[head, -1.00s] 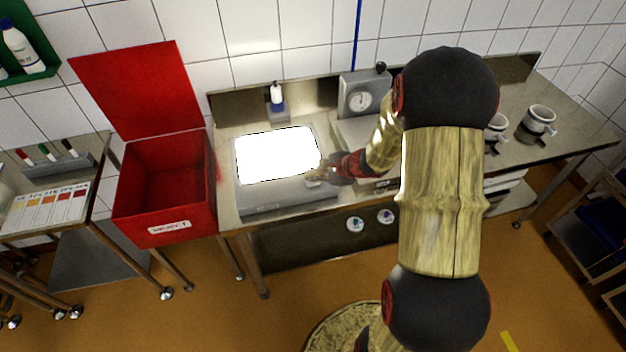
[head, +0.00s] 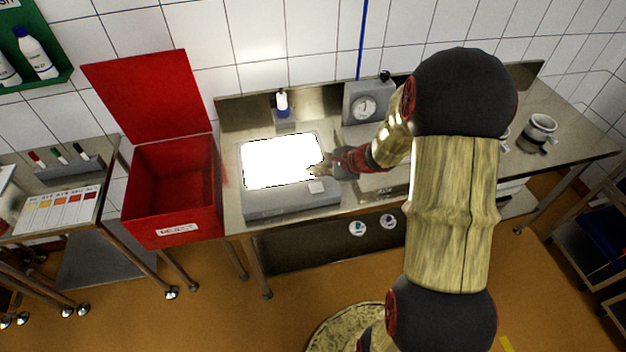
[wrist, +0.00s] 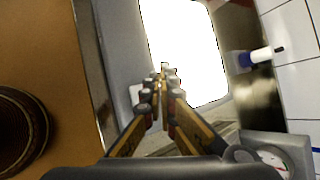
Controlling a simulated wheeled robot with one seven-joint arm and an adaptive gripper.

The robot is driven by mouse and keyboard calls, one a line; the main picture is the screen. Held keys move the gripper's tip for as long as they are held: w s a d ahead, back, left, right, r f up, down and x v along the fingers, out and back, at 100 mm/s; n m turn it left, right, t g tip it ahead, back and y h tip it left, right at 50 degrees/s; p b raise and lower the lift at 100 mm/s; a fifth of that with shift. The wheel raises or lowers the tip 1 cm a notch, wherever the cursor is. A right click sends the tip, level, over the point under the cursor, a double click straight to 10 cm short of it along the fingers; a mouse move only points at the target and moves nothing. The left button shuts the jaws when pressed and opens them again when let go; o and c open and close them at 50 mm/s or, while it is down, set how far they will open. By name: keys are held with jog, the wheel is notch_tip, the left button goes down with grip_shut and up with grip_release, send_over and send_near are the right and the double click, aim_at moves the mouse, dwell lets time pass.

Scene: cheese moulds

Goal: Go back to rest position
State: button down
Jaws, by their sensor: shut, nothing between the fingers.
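My gripper (head: 316,170) is shut and empty. In the head view it is over the right edge of the lit white panel (head: 280,160) on the steel bench. In the wrist view my gripper (wrist: 162,80) has its fingers together, pointing toward the bright panel (wrist: 190,50). I cannot tell how high it is above the panel. My arm reaches in from the right of the head view and hides part of the bench.
An open red reject bin (head: 172,190) stands left of the panel. A dial gauge (head: 366,102) and a small bottle (head: 282,102) stand behind it. A metal mould (head: 540,130) is on the right.

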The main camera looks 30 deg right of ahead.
jog(key=s+a+r+n+g+h+b, duration=0.1)
jog(key=s+a+r+n+g, duration=0.25)
jog(key=s+a+n, duration=0.5)
jog(key=s+a+r+n+g, duration=0.3)
jog(key=s+r+n, duration=0.25)
jog(key=s, duration=0.65)
jog(key=s+a+r+n+t+h+b, duration=0.1)
jog(key=s+a+r+n+t, duration=0.1)
jog(key=s+r+n, duration=0.1)
jog(key=s+a+r+n+t+h+b, duration=0.1)
jog(key=r+n, duration=0.3)
jog(key=r, duration=0.4)
jog(key=shift+s+a+n+t+h, duration=0.4)
jog(key=shift+s+a+t+h, duration=0.1)
jog(key=shift+s, duration=0.4)
jog(key=shift+d, duration=0.15)
